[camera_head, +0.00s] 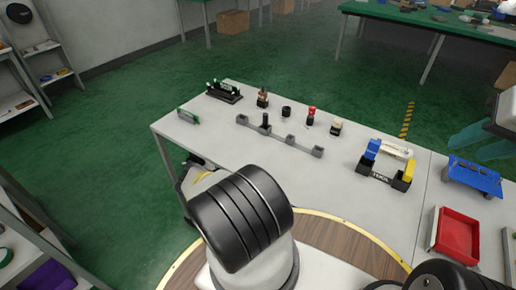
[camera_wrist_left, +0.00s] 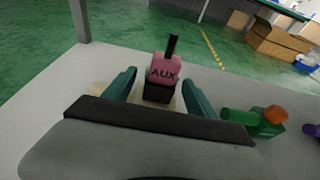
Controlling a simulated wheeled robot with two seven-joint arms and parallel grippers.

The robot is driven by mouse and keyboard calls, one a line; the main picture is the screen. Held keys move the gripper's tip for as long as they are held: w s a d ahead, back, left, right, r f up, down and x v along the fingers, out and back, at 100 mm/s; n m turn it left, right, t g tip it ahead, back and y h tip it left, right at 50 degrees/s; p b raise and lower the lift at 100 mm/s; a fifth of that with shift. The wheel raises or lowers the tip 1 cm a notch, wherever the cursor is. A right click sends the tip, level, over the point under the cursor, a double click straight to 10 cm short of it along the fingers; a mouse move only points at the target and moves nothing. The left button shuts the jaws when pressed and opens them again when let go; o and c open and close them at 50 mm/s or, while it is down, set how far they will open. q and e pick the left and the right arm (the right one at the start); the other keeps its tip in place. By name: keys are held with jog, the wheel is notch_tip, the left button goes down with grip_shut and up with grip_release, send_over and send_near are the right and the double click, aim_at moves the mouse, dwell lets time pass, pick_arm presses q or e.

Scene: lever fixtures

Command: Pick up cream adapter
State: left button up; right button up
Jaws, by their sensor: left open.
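In the left wrist view, my left gripper (camera_wrist_left: 158,77) is open, its two teal fingers apart. A pink block marked AUX (camera_wrist_left: 164,68), with a black lever on top and a black base, shows between them. A cream piece (camera_wrist_left: 178,106) shows low beside the black base, partly hidden by the gripper; I cannot tell its full shape or whether the fingers touch it. In the head view, a small cream-topped piece (camera_head: 337,125) stands on the bench. My right gripper (camera_head: 480,143) is at the right edge with teal fingers apart, above the bench side.
The grey bench (camera_head: 225,150) carries a grey rail with several sockets (camera_head: 280,137), small lever pieces, a black fixture with blue and yellow parts (camera_head: 380,178), a blue cart (camera_head: 472,177) and a red tray (camera_head: 455,237). A green-and-orange piece (camera_wrist_left: 262,121) lies right in the wrist view.

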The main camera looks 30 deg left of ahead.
pick_arm(q)
jog(key=shift+c, duration=0.3)
grip_shut()
jog(key=shift+d+r, duration=0.15)
